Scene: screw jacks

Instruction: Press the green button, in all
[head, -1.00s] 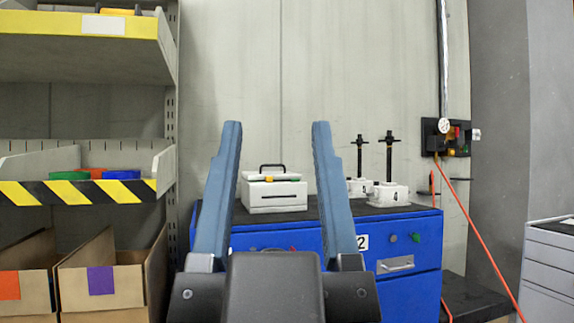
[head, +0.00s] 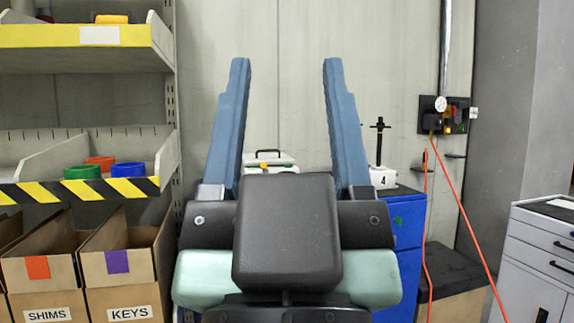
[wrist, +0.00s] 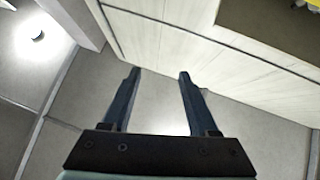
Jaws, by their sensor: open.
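My gripper (head: 286,62) is open and empty, its two blue fingers pointing up in front of the head view. Any other buttons on the cabinet are hidden.
A screw jack (head: 380,155) marked 4 and a white box (head: 270,158) sit on the cabinet. Shelves with bins and cardboard boxes (head: 120,262) stand left. A wall panel (head: 443,115) with a gauge and orange hose, and a grey drawer unit (head: 535,250), are right.

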